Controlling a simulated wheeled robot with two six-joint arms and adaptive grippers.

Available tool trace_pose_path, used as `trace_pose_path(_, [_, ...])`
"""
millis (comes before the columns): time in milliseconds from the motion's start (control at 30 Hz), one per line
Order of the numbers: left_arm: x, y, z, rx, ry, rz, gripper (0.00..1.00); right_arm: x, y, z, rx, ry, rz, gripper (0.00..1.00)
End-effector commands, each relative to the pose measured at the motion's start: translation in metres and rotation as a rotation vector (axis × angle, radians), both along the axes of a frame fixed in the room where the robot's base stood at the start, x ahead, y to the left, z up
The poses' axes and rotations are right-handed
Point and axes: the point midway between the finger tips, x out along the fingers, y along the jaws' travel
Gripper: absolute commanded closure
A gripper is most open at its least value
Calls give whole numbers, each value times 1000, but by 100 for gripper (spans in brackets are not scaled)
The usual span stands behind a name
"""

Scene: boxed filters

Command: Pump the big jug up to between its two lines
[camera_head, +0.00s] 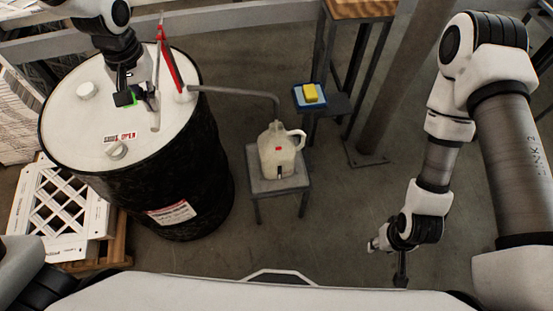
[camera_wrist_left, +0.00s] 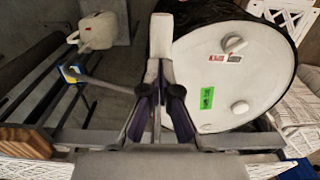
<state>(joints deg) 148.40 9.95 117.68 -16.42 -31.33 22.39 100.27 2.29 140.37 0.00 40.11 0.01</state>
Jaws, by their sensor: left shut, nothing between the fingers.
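The big jug (camera_head: 277,158) is pale and translucent with a handle, and stands upright on a small grey stand. It also shows in the left wrist view (camera_wrist_left: 97,31). Its two lines and liquid level cannot be made out. A grey spout pipe (camera_head: 235,92) runs from the drum pump to above the jug's mouth. The pump's red lever (camera_head: 168,62) rises above the black drum's white lid (camera_head: 75,120). My left gripper (camera_head: 130,97) is shut and empty over the lid, left of the lever. My right gripper (camera_head: 401,272) hangs low at right, too small to read.
A blue tray with a yellow sponge (camera_head: 310,93) sits on a low shelf behind the jug. The stand (camera_head: 262,184) is beside the drum. A white crate (camera_head: 62,205) lies on a pallet at left. A post (camera_head: 400,75) rises at right; open floor lies before it.

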Motion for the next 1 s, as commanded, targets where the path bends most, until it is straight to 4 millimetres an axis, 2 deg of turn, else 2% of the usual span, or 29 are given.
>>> trace_pose_path(167, [0, 0, -11, 0, 1, 0, 100, 0, 0, -7, 0, 0, 0, 60])
trace_pose_path(567, [-1, 0, -13, 0, 2, 0, 100, 0, 0, -8, 0, 0, 0, 60])
trace_pose_path(1000, [-2, 0, -34, 0, 5, 0, 100, 0, 0, -20, 0, 0, 0, 60])
